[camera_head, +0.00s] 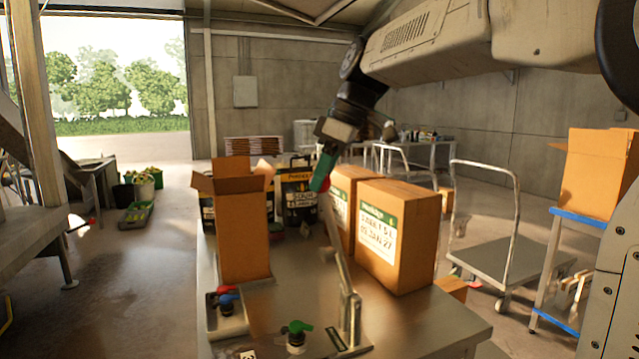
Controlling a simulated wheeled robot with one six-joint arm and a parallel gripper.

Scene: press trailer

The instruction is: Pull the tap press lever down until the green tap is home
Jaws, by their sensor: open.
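The tap press lever (338,238) is a long metal bar. It rises steeply from a metal post (350,318) on the table and leans slightly left. My gripper (331,150) reaches down to the lever's upper end and is open. Whether it touches the lever cannot be told.
A tray (243,324) with a red tap (223,290) and a blue tap (227,301) lies left of the green tap. An open carton (243,240) stands behind it. Labelled boxes (398,240) stand close right of the lever. The table's front right (440,325) is bare.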

